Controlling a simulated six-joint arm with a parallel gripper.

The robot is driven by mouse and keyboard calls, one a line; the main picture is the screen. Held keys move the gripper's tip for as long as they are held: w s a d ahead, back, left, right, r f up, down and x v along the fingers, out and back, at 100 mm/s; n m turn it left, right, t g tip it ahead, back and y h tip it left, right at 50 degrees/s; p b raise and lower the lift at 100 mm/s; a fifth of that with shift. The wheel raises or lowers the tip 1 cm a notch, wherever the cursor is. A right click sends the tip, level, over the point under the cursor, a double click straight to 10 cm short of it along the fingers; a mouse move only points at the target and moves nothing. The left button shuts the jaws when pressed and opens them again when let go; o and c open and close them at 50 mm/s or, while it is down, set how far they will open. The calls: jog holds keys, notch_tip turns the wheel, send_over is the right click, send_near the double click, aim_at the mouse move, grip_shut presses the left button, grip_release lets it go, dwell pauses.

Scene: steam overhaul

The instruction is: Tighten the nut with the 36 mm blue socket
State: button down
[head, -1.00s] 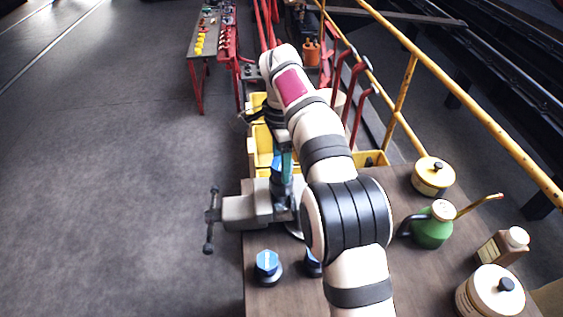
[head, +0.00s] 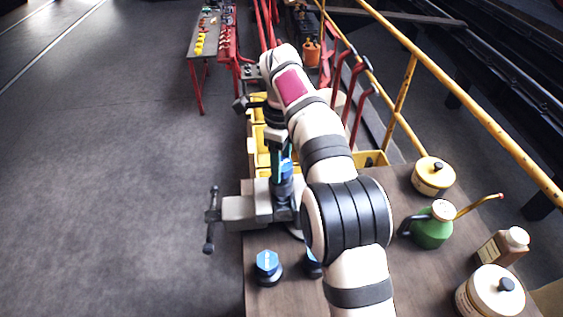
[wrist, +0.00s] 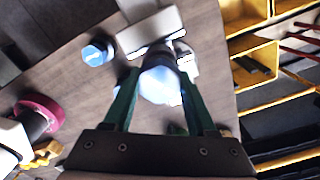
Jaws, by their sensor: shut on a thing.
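My gripper (head: 280,162) points down over the vise (head: 240,208) on the bench. Its green fingers (wrist: 160,95) are shut on a blue socket (head: 287,168), which shows pale and glared between them in the wrist view (wrist: 160,84). The socket's dark lower part reaches down to the vise jaws. The nut is hidden beneath it, and I cannot tell how far the socket sits over it. Another blue-topped socket (head: 267,262) stands on the near bench edge. One more (head: 313,264) is partly hidden behind my arm. Size markings are not readable.
Yellow bins (head: 262,150) stand just beyond the vise. On the right of the bench (head: 395,187) are a green oil can (head: 432,230), a brown bottle (head: 503,246) and cream-lidded tins (head: 433,177). A yellow railing (head: 460,120) runs along the right. The floor at left is clear.

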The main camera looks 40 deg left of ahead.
jog(key=shift+f, duration=0.1)
jog(key=shift+m, duration=0.8)
jog(key=shift+n, duration=0.5)
jog(key=shift+r, duration=2.2)
jog(key=shift+r, duration=0.75)
